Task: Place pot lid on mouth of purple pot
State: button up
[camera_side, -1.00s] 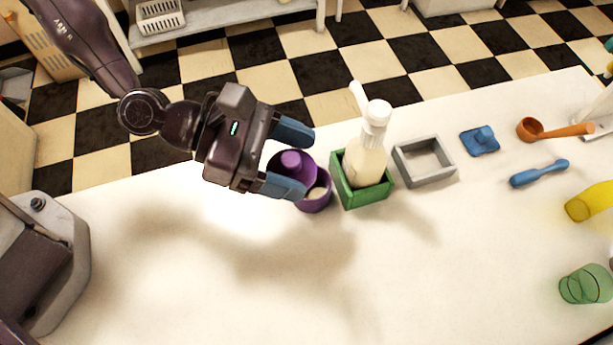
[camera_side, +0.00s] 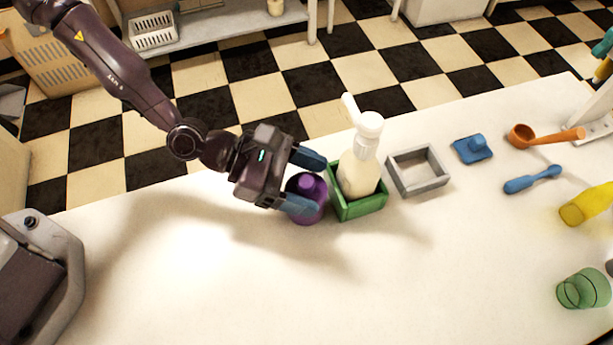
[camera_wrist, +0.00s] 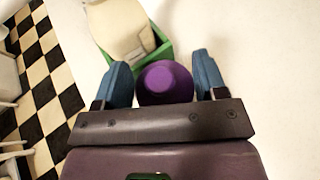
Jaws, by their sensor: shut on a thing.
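The purple pot lid (camera_side: 306,184), with its round knob upward, is between the blue fingers of my gripper (camera_side: 318,184). My gripper is shut on the lid, and the wrist view shows the lid (camera_wrist: 164,84) between the two fingers. The purple pot (camera_side: 306,217) stands on the counter directly under the lid, left of the green box. The lid looks level and at the pot's mouth. The lid and the fingers hide the mouth, so I cannot tell whether the lid is fully seated.
A green box (camera_side: 362,206) holding a white pump bottle (camera_side: 358,172) stands close on the right, near the fingertips.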

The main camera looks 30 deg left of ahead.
jog(key=shift+f, duration=0.45)
jog(key=shift+f, duration=0.15)
jog(key=o, duration=1)
jog(key=shift+r, duration=0.65)
jog(key=v, duration=1.2)
